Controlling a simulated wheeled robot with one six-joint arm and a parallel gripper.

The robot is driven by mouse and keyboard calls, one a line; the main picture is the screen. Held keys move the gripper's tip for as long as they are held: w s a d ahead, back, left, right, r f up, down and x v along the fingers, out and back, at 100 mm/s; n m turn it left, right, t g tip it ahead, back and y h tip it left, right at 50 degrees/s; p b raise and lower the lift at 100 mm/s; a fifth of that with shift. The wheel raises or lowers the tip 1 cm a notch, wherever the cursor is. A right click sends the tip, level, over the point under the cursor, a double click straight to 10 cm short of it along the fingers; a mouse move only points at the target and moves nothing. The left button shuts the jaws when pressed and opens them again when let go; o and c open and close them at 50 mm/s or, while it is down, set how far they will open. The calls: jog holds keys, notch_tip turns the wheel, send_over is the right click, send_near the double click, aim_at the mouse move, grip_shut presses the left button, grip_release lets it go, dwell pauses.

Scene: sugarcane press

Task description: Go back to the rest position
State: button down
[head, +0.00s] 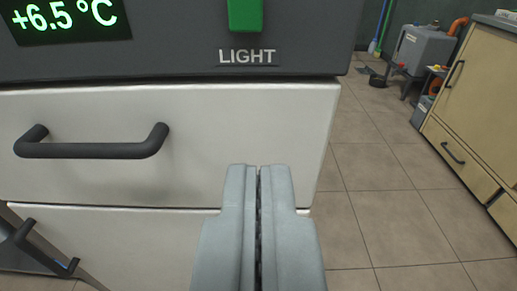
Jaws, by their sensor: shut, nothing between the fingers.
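My gripper (259,170) shows at the bottom middle, its two grey fingers shut together with nothing between them. It is in front of a white drawer front (240,140) with a black bar handle (92,150) to the left. The fingertips are below a dark panel (300,40) that carries a green switch (245,14) over the word LIGHT. I cannot tell how far the fingertips are from the drawer front.
A display (68,18) reads +6.5 °C at the top left. A lower drawer front (110,235) is below. Tiled floor (390,190) lies open to the right. A beige cabinet (475,110) and a grey machine (424,50) with an orange pipe stand farther off.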

jog(key=s+r, duration=1.7)
jog(key=s, duration=0.2)
jog(key=s+r, duration=0.3)
jog(key=s, duration=0.8)
jog(key=s+r+t, duration=0.1)
jog(key=s+r, duration=0.2)
jog(key=s, duration=0.9)
jog(key=shift+a, duration=0.4)
